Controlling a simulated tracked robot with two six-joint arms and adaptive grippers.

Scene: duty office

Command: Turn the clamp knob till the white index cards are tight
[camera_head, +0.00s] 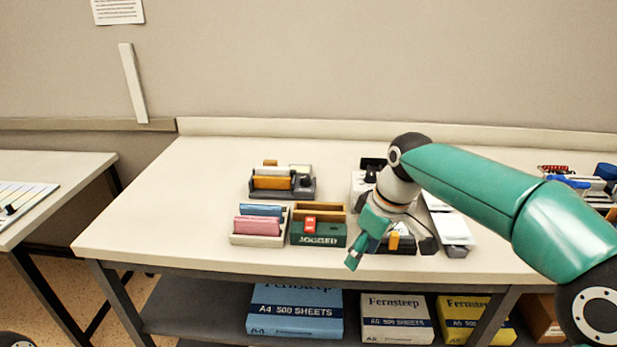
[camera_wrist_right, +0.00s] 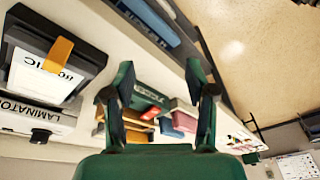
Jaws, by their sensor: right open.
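A dark clamp (camera_head: 302,192) stands on the table left of centre, behind the card boxes. A whitish stack, which looks like the white index cards (camera_head: 272,171), stands in it behind an orange block (camera_head: 272,183). A small dark knob (camera_head: 305,181) is at its right side. I cannot tell how tight the cards are. My right gripper (camera_head: 362,243) is open, to the right of and nearer than the clamp, and apart from it. In the right wrist view my right gripper (camera_wrist_right: 162,100) shows two spread fingers with nothing held between them.
A green box (camera_head: 318,236) marked JOGGED and a tray (camera_head: 258,240) with pink and blue stacks stand before the clamp. A laminator (camera_wrist_right: 38,118) shows in the wrist view. The table (camera_head: 170,215) is clear at left. Paper packs (camera_head: 295,312) lie below.

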